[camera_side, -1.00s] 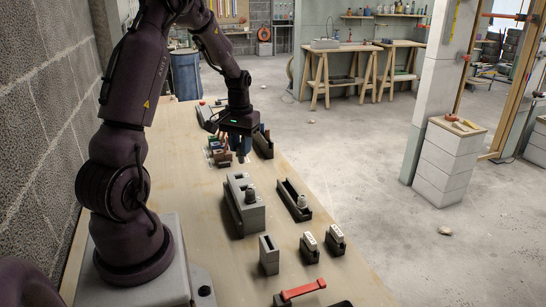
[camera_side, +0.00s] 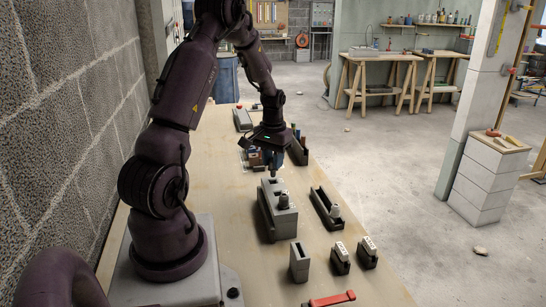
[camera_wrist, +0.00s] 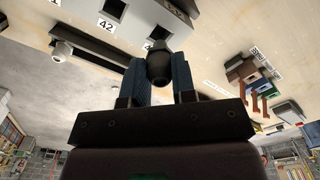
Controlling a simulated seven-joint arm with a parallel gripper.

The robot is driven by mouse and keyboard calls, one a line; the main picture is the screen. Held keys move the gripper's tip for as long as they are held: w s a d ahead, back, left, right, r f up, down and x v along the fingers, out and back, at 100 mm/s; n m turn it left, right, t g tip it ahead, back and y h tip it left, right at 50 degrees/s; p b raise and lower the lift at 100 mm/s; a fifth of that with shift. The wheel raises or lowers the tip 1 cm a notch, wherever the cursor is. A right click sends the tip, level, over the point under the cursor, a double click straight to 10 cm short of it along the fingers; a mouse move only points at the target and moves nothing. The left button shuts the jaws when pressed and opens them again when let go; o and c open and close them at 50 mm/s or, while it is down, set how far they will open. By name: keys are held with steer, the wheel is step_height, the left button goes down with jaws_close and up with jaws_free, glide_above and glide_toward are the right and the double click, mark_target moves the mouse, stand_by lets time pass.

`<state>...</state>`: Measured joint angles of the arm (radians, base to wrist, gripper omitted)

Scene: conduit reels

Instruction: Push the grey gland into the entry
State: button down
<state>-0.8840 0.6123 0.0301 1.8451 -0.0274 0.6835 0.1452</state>
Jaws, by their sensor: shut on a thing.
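My gripper (camera_wrist: 157,80) has its two blue fingers shut on a grey gland (camera_wrist: 159,66), which looks dark in the wrist view. In the side view my gripper (camera_side: 272,168) is just above the far end of the grey entry block (camera_side: 282,222). The block also shows in the wrist view (camera_wrist: 150,14), with white labels, one reading 42, and the gland partly covers another label. The entry under the gland is hidden, and I cannot tell whether the gland touches the block.
A dark tray (camera_side: 319,203) with a grey gland (camera_side: 336,211) lies right of the block. Coloured pieces (camera_wrist: 240,72) stand beyond my gripper. A grey slotted block (camera_side: 299,263), two small labelled dark blocks and a red-handled tool (camera_side: 331,299) are in front.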

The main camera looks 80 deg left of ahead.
mark_target(273, 172)
steer(key=shift+f, duration=2.05)
stand_by(1.8)
steer(key=c, duration=0.6)
jaws_free()
steer(key=shift+r, duration=0.1)
steer(key=shift+r, duration=3.45)
